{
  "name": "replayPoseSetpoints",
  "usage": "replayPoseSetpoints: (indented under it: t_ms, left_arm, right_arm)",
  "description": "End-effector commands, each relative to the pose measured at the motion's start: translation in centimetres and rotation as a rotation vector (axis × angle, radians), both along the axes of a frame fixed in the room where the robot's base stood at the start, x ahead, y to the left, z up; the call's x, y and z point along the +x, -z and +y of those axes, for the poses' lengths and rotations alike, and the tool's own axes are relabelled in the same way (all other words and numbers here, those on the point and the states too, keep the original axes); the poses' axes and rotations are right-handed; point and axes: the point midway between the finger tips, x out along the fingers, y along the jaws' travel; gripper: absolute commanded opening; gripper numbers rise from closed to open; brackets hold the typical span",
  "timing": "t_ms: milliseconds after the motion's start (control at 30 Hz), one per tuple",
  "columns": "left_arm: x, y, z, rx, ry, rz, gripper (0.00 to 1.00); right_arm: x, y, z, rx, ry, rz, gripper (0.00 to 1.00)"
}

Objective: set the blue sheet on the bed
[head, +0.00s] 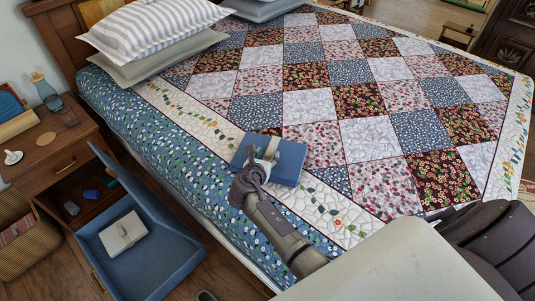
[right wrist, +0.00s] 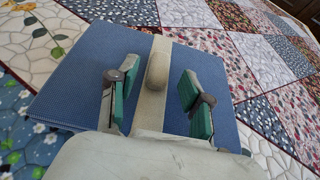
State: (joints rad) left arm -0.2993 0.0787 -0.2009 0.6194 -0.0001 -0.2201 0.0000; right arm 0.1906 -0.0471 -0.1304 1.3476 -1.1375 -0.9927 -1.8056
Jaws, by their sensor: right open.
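The blue sheet (head: 289,162) is a flat folded block with a pale band across it. It lies on the patchwork quilt of the bed (head: 350,220), near the bed's left long side. In the right wrist view the sheet (right wrist: 85,75) lies below the fingers, with the pale band (right wrist: 154,95) and its rounded knob between them. My right gripper (head: 262,168) is open over the sheet's near left part, its green-padded fingers (right wrist: 160,100) on either side of the band. I cannot tell whether they touch the sheet. My left gripper is not in view.
Striped and grey pillows (head: 155,28) lie at the headboard end. A wooden nightstand (head: 60,150) stands left of the bed. On the floor, a blue open box (head: 165,255) holds a white folded item (head: 123,233). A wicker basket (head: 25,255) is at far left. Much of the quilt is bare.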

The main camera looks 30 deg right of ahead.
Motion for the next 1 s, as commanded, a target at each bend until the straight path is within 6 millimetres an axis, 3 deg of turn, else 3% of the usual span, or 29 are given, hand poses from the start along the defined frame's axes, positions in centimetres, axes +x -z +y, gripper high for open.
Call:
replayPoseSetpoints:
  t_ms: [300,500,1000]
  left_arm:
    - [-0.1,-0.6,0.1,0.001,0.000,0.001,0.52]
    - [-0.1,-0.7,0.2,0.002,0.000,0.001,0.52]
    - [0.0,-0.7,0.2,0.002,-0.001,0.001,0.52]
  right_arm:
    - [-4.3,-2.6,4.6,0.003,-0.001,-0.001,0.50]
    - [-6.2,-3.7,6.6,0.001,0.000,0.000,0.50]
    - [-6.9,-4.2,7.3,0.000,0.001,-0.001,0.50]
